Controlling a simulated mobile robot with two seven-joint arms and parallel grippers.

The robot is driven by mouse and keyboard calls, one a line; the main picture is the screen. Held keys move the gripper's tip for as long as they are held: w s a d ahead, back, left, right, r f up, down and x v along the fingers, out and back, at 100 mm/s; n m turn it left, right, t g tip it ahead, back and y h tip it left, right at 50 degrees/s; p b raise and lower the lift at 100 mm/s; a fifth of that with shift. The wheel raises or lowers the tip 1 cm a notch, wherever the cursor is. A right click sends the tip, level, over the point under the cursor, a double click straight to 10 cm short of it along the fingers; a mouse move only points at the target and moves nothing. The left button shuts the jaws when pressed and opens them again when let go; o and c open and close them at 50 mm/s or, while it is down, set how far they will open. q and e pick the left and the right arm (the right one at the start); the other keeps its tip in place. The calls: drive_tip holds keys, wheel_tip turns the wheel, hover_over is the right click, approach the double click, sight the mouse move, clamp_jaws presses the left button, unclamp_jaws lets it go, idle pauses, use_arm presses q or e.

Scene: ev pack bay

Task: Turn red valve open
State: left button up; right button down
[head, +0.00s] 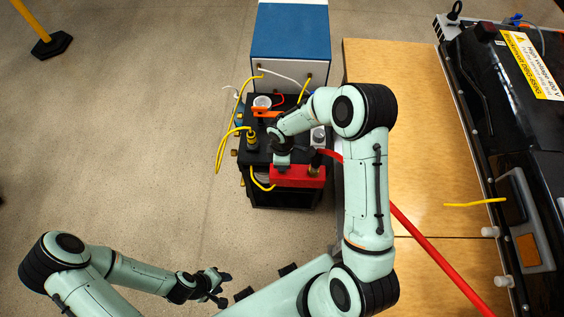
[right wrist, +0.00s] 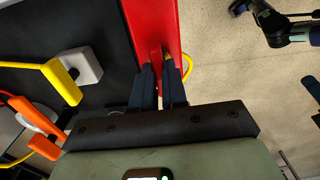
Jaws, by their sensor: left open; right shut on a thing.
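A red block (head: 300,180) sits on the front edge of a black cart. In the right wrist view the red body (right wrist: 150,18) runs down to my right gripper (right wrist: 159,88). The two dark fingers are shut on a narrow red piece (right wrist: 156,62), which appears to be the red valve's handle. How far the handle is turned cannot be told. In the head view my right gripper (head: 282,160) is over the red block, partly hidden by its own wrist. My left gripper (head: 218,288) is open and empty at the lower left, away from the cart.
An orange handle (right wrist: 30,115) and a yellow handle (right wrist: 52,78) are beside the red body. A blue-topped box (head: 291,32) stands behind the cart. A wooden table (head: 405,140) and black pack (head: 520,130) are at right.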

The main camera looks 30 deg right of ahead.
drive_tip(key=c, duration=1.2)
unclamp_jaws()
drive_tip(key=shift+o, duration=0.2)
wheel_tip(320, 180, up, 14)
drive_tip(key=shift+f+p, duration=0.25)
drive_tip(key=shift+p, duration=0.15)
drive_tip(key=s+a+f+m+y, duration=0.2)
drive_tip(key=s+a+f+m, duration=0.15)
drive_tip(key=f, duration=0.35)
drive_tip(key=s+a+f+m+y, duration=0.1)
drive_tip(key=s+a+f+m, duration=0.2)
drive_tip(key=f, duration=0.5)
drive_tip(key=s+a+f+m, duration=0.1)
drive_tip(key=s+f+m, duration=0.3)
drive_tip(key=s, duration=0.3)
drive_tip(key=s+a+f+m, duration=0.2)
drive_tip(key=s+f+m, duration=0.3)
drive_tip(key=s, duration=0.3)
drive_tip(key=shift+s+a+f+g+y, duration=0.3)
drive_tip(key=shift+f+y, duration=0.1)
drive_tip(key=shift+f, duration=0.25)
